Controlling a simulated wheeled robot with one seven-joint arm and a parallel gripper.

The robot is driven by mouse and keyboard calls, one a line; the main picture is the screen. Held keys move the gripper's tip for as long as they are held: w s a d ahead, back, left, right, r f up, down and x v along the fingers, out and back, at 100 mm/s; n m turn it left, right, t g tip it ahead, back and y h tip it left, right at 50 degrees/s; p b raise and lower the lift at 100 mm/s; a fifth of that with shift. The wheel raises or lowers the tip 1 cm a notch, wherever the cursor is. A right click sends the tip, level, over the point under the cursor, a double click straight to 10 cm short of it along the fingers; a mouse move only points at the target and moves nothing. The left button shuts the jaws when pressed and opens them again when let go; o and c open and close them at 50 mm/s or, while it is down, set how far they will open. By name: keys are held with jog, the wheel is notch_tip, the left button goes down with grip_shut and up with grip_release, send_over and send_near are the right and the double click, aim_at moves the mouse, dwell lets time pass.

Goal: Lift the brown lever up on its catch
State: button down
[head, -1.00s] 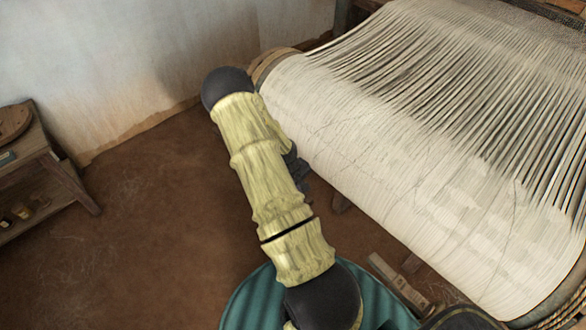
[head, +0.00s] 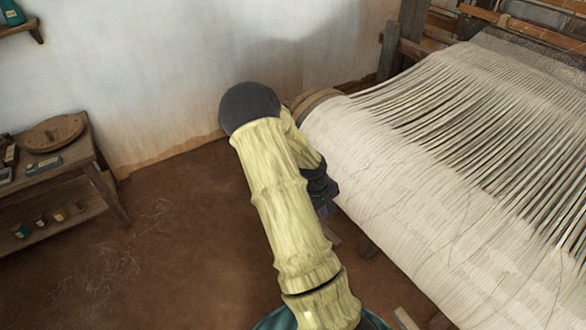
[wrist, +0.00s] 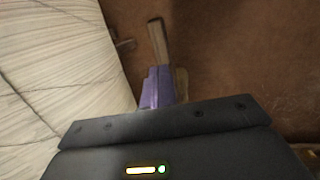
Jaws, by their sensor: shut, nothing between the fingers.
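A brown wooden bar (wrist: 158,42), which looks like the lever, shows in the wrist view just beyond the fingertips. Its near end is hidden behind the fingers, and I cannot tell whether they touch it. My gripper (wrist: 157,90) has purple fingers, shut and empty, beside the loom's white cloth roll. In the head view my gripper (head: 325,208) is mostly hidden behind my arm, low beside the roll. A short piece of brown wood (head: 330,236) shows just below it; I cannot tell whether it is the lever. The catch cannot be made out.
The wide roll of white warp (head: 410,200) fills the right side, close to my arm. A wooden side table (head: 75,160) stands at the left by the wall. The brown floor (head: 190,260) between them is clear. Another wooden piece (head: 405,319) shows at the bottom.

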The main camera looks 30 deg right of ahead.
jog(key=shift+w, duration=0.1)
jog(key=s+a+r+t+y, duration=0.1)
jog(key=s+a+r, duration=0.3)
jog(key=a+r, duration=0.5)
jog(key=s+a+r+m+t+y, duration=0.1)
jog(key=s+a+r, duration=0.4)
jog(key=a+r, duration=0.5)
jog(key=a+t, duration=0.1)
jog(key=a, duration=0.3)
jog(key=shift+a+r+t, duration=0.2)
jog(key=shift+t, duration=0.2)
